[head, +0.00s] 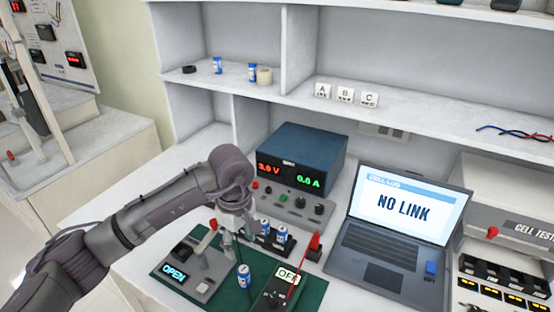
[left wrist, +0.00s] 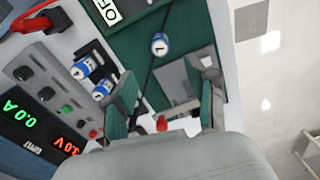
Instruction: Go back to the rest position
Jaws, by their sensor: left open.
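My left arm reaches in from the left in the head view. Its gripper (head: 232,232) hangs over the green mat (head: 312,296), between the switch box (head: 200,288) and the battery holder. In the left wrist view my left gripper (left wrist: 168,98) has its two fingers spread apart with nothing held between them. A blue-and-white cell (head: 244,276) stands on the mat; in the left wrist view this cell (left wrist: 160,44) lies beyond the fingertips. Two more cells (head: 281,235) sit in the black holder. My right gripper is not in view.
A power supply (head: 300,160) reads 3.9 V and 0.0 A. A laptop (head: 403,220) shows "NO LINK". A black meter (head: 275,296) reading "OFF" and a red clip (head: 315,244) are close on the right. Shelves (head: 420,115) stand behind. A cell tester (head: 510,225) is at right.

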